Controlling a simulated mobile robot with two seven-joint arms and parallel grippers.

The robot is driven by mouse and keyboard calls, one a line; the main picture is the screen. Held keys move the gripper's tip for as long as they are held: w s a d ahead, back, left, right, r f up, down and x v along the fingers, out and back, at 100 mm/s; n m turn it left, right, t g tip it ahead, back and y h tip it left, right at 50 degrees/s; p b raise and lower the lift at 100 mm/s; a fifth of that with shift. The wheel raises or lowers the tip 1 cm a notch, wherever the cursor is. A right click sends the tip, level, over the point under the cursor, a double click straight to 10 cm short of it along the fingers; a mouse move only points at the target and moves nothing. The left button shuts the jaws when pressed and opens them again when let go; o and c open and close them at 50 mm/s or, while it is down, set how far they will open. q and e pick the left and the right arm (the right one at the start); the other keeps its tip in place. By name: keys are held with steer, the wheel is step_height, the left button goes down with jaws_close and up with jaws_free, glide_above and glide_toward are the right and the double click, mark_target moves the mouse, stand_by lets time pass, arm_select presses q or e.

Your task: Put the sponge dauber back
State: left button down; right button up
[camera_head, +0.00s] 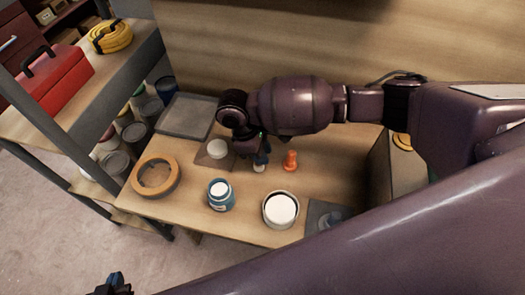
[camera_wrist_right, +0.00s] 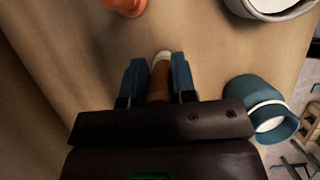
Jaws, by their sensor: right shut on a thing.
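My right gripper (camera_wrist_right: 160,80) is shut on a brown-handled thing with a pale tip (camera_wrist_right: 161,57), which looks like the sponge dauber. In the head view the right gripper (camera_head: 262,155) is over the workbench, and the dauber's pale end (camera_head: 259,168) shows just below the fingers. I cannot tell whether it touches the bench. An orange piece (camera_head: 290,160) stands just right of it. A blue jar (camera_head: 220,195) with a white top and a pot with white contents (camera_head: 281,210) stand nearer. My left gripper (camera_head: 114,285) is partly visible at the bottom edge, its opening unclear.
A tan ring (camera_head: 138,187) lies at the bench's left, with a grey flat tray (camera_head: 187,116) behind it. A white disc (camera_head: 217,148) sits on a brown square left of the right gripper. A dark square (camera_head: 315,214) lies at right. Shelves with a red toolbox (camera_head: 45,85) stand left.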

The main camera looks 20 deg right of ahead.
steer(key=o, duration=0.9)
steer(key=shift+f, duration=0.1)
steer(key=p+v, duration=0.2)
steer(key=v, duration=1)
steer(key=shift+s, duration=0.1)
